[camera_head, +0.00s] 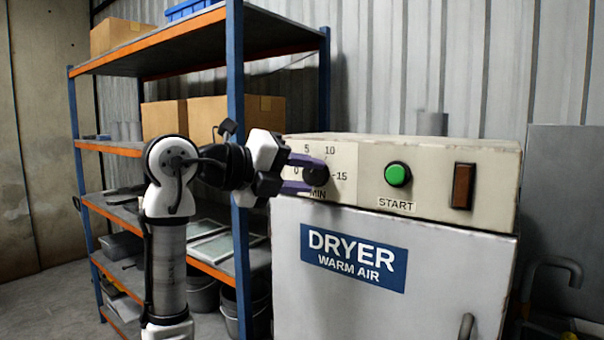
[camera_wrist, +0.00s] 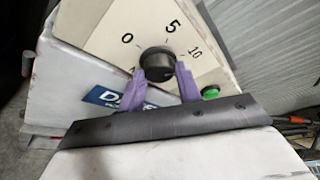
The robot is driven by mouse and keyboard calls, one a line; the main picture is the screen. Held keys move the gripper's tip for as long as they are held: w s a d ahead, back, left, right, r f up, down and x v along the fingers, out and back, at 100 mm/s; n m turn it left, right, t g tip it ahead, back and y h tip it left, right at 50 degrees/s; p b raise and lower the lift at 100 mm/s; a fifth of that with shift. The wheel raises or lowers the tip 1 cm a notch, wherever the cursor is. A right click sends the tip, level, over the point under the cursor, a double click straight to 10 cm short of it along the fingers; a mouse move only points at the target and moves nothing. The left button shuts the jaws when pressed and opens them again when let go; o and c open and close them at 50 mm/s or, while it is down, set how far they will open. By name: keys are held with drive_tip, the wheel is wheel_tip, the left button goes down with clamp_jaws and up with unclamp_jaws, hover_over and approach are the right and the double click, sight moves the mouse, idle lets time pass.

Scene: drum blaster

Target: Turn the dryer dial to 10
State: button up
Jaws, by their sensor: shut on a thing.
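The dryer dial (camera_head: 317,175) is a round black knob on the cream control panel, with 0, 5, 10 and 15 around it and MIN below. It also shows in the wrist view (camera_wrist: 157,62), where 0, 5 and 10 can be read. My gripper (camera_head: 311,173) has purple fingers, shut on the dial from its two sides, as the wrist view also shows (camera_wrist: 160,70). I cannot tell which number the dial points to. The dryer (camera_head: 300,280) is a pale box with a blue DRYER WARM AIR label.
A green START button (camera_head: 398,174) and a brown switch (camera_head: 463,186) sit right of the dial. A blue and orange shelf rack (camera_head: 237,130) with cardboard boxes (camera_head: 165,118) stands to the left, behind my arm. A grey panel (camera_head: 570,190) stands at the right.

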idle(0.3)
drive_tip(key=o, duration=1)
drive_tip(key=shift+c, duration=0.2)
drive_tip(key=b+v, duration=0.2)
drive_tip(key=v, duration=1.1)
drive_tip(key=shift+s+a, duration=0.25)
drive_tip(key=shift+a, duration=0.1)
